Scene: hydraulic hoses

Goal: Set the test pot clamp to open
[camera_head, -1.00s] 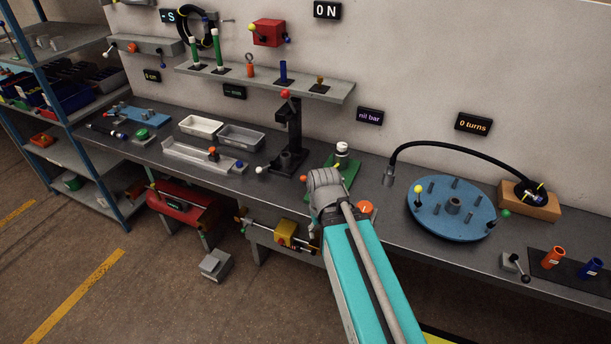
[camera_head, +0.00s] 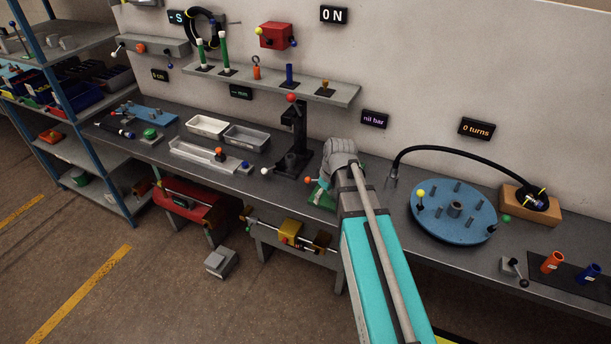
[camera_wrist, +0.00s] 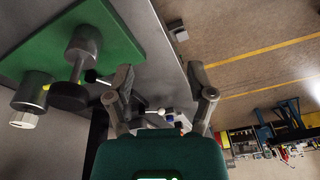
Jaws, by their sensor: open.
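In the wrist view a green base plate (camera_wrist: 112,28) carries a grey post with a dark round foot (camera_wrist: 82,50) and a shorter grey pot with a white cap (camera_wrist: 30,100). A thin lever with a black ball (camera_wrist: 90,76) sits beside them. I cannot tell which part is the clamp or how it is set. My gripper (camera_wrist: 163,85) is open, its fingers apart with nothing between them. Its left finger is close to the black ball; contact is unclear. In the head view my wrist hides most of the green plate (camera_head: 318,196) and all of the pot.
A black stand (camera_head: 298,135) with a red knob is left of my wrist. A blue turntable (camera_head: 453,212) with pegs and a black hose (camera_head: 450,150) is to the right. Grey trays (camera_head: 205,155) lie further left. A yellow block (camera_head: 290,232) is mounted below the bench front.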

